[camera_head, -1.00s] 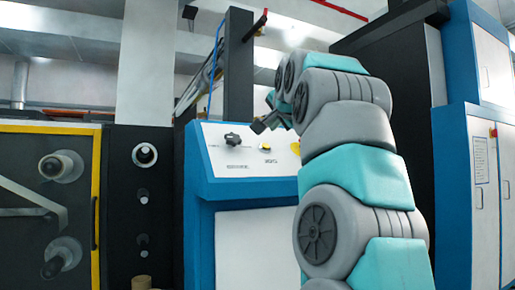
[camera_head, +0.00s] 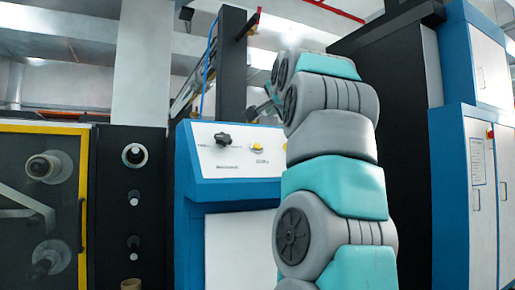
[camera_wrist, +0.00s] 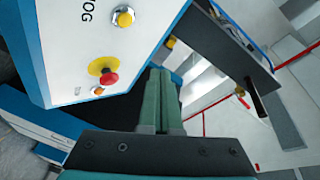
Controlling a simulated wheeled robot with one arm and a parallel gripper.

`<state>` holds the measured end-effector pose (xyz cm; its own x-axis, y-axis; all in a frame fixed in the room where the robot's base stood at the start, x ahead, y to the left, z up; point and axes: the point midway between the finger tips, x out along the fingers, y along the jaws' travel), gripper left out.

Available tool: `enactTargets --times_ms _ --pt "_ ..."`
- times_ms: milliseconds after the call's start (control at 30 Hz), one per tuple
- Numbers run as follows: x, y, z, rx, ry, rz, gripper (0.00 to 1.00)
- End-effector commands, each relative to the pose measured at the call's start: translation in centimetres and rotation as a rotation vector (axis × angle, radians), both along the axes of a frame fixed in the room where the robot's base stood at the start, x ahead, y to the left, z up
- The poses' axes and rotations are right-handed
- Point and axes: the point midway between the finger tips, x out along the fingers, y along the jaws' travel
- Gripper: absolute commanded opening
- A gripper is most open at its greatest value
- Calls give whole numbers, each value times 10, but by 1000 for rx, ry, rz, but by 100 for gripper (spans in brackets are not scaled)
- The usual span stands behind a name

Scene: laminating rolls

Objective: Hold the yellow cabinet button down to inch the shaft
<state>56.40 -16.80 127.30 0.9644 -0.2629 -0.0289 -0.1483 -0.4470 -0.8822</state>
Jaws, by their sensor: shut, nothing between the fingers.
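The yellow button (camera_head: 257,147) is on the white sloping panel of the blue cabinet (camera_head: 185,165), to the right of a black knob (camera_head: 222,139). In the wrist view, a yellow button (camera_wrist: 123,17) sits in a metal ring beside the letters "JOG", at the upper left. My gripper (camera_wrist: 162,72) is shut and empty, its green fingers pressed together. Its tips show to the right of the panel's edge in the wrist view, apart from the yellow button. In the head view my arm hides most of the gripper and the panel's right end.
A dark post (camera_head: 231,65) rises behind the cabinet. Tall blue and white cabinets (camera_head: 480,180) stand right.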

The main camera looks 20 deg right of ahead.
Motion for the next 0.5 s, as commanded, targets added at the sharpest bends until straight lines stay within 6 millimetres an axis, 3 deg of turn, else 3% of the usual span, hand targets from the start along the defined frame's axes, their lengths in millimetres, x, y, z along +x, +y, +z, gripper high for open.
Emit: enactTargets --times_ms 500 --pt "45 1 -48 -1 2 -1 0"
